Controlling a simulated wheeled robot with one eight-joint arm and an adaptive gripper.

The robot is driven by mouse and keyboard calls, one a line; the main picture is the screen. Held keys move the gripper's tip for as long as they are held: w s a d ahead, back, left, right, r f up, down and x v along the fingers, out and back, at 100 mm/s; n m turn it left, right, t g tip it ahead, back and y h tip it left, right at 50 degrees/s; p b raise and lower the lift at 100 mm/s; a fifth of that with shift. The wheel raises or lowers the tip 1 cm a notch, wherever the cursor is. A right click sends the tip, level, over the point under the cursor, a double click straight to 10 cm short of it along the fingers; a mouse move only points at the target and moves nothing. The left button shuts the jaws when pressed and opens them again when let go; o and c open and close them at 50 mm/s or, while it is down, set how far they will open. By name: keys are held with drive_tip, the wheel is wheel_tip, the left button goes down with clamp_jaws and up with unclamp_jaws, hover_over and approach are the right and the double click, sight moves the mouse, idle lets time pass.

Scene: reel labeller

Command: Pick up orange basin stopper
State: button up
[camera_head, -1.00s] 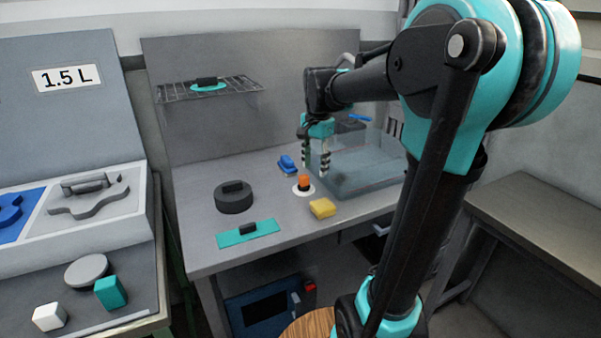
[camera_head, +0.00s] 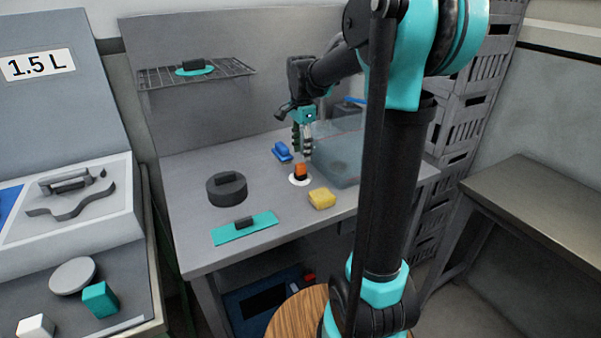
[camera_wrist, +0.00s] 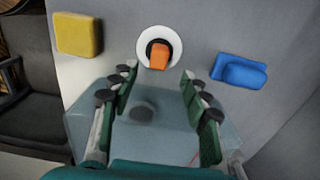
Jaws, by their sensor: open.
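The orange basin stopper (camera_head: 300,170) stands on a white disc (camera_head: 298,181) on the grey counter, just left of the clear basin. In the wrist view the orange stopper (camera_wrist: 158,55) sits in a dark ring on the white disc (camera_wrist: 145,42), beyond the fingertips. My gripper (camera_head: 303,152) points down just above and behind the stopper, apart from it. In the wrist view my gripper (camera_wrist: 156,72) is open and empty, with its two green fingers spread to either side of the stopper's line.
A yellow sponge (camera_head: 322,198) and a blue brush-like block (camera_head: 282,151) lie near the stopper. The clear basin (camera_head: 338,165) stands to the right. A dark round weight (camera_head: 226,191) and teal plate (camera_head: 245,228) are at left. A wire shelf (camera_head: 160,77) hangs above.

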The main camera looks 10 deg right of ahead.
sight(301, 164)
drive_tip(key=shift+s+a+f, duration=0.1)
drive_tip(key=shift+f, duration=1.5)
drive_tip(key=shift+s+a+f, duration=0.1)
drive_tip(key=shift+f, duration=1.5)
drive_tip(key=shift+c, duration=0.5)
clamp_jaws()
